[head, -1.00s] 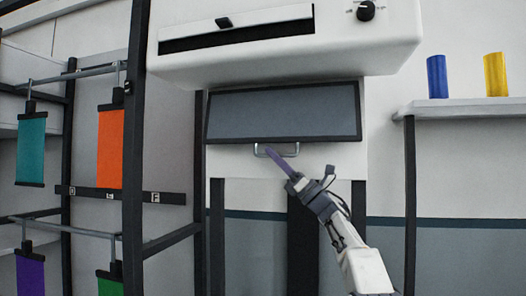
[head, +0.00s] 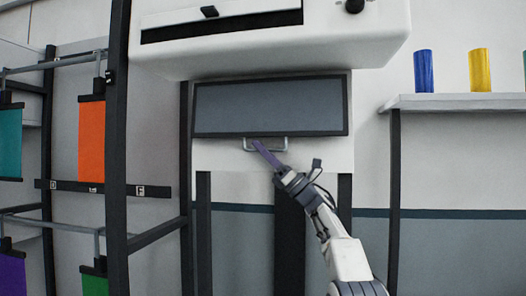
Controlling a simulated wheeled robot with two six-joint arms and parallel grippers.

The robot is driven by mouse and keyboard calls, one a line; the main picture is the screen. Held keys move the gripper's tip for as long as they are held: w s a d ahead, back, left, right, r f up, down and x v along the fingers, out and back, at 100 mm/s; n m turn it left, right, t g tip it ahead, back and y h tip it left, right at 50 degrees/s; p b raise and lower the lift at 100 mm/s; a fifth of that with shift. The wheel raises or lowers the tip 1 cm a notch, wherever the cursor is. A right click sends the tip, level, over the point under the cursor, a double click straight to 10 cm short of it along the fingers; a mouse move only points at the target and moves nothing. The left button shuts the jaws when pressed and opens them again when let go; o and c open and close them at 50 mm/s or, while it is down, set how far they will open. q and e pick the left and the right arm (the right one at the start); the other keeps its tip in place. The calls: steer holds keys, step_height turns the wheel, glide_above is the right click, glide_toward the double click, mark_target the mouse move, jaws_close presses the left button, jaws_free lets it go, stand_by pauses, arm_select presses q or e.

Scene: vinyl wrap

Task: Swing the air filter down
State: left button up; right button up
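The air filter looks to be the grey panel in a dark frame (head: 270,107), flat and upright under the white machine. A silver U-shaped handle (head: 285,144) sticks out just below its lower edge. My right gripper (head: 256,144), with purple fingers, reaches up from below right. Its fingertips overlap the handle's left part in the head view. I cannot tell whether they touch the handle. The fingers show nearly edge-on as one strip, so their opening is unclear. My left gripper is not in view.
The white machine body (head: 270,45) overhangs the panel. A dark post (head: 117,150) and a rack with hanging orange (head: 92,140) and other coloured sheets stand at left. A shelf (head: 455,103) at right bears blue (head: 423,71) and yellow (head: 480,70) rolls.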

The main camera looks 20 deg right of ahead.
steer(key=shift+f, duration=0.1)
steer(key=b+v, duration=0.8)
steer(key=v, duration=0.2)
steer(key=shift+d, duration=0.2)
steer(key=shift+s+f, duration=0.1)
